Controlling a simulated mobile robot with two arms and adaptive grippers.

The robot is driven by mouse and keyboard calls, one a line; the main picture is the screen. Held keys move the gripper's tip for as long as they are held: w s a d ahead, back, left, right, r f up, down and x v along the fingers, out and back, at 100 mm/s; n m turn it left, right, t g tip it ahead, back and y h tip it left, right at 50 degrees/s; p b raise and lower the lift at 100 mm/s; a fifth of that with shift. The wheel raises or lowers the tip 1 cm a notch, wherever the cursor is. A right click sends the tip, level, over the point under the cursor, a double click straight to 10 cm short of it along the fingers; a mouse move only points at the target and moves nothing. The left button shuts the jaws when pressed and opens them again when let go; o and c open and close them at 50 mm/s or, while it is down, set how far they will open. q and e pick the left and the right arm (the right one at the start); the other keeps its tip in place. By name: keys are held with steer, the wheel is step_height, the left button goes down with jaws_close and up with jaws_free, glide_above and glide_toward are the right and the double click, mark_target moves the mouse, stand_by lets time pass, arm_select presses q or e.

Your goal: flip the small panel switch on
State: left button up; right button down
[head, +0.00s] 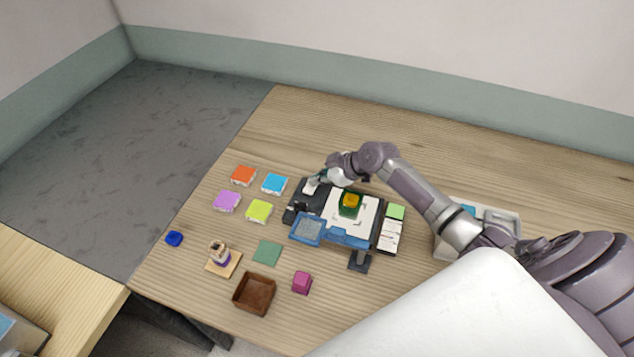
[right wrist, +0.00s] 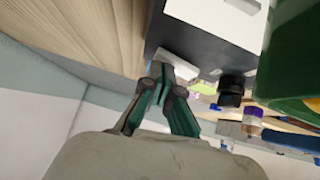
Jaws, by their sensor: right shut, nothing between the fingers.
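A black and white device (head: 366,222) stands in the middle of the wooden table. A small white piece (head: 311,187) at its far left corner looks like the panel switch. It also shows in the right wrist view as a pale block (right wrist: 179,66) on the dark face. My right gripper (head: 319,179) is shut and empty, reaching over the device's far edge to this piece. In the right wrist view its fingertips (right wrist: 166,74) are right at the white piece; I cannot tell whether they touch. The switch's position is unclear. My left gripper is not in view.
A green block with a yellow top (head: 350,204) stands on the device, close to my right arm. Coloured tiles (head: 227,201), a brown tray (head: 254,293) and a magenta cube (head: 302,283) lie left and in front. A pale tray (head: 505,220) is at right. The table's far side is clear.

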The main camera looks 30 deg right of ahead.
mark_target(313, 190)
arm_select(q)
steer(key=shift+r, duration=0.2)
arm_select(e)
steer(key=shift+s+a+f, duration=0.1)
steer(key=shift+s+f, duration=0.1)
steer(key=shift+s+a+p, duration=0.35)
steer(key=shift+a+p, duration=0.05)
steer(key=shift+p, duration=0.2)
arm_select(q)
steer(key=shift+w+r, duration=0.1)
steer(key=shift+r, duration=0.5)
arm_select(e)
steer(key=shift+s+a, duration=0.2)
steer(key=shift+s, duration=0.05)
steer(key=shift+r, duration=0.1)
steer(key=shift+w+r, duration=0.1)
steer(key=shift+r, duration=0.05)
steer(key=r+p, duration=0.3)
steer(key=shift+w+a+r+p, duration=0.1)
steer(key=shift+a+r+p, duration=0.15)
steer(key=shift+r+p, duration=0.1)
arm_select(q)
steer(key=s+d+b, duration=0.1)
steer(key=b, duration=0.2)
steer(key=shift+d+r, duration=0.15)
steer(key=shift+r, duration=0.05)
arm_select(e)
steer(key=v, duration=1)
steer(key=shift+r, duration=0.15)
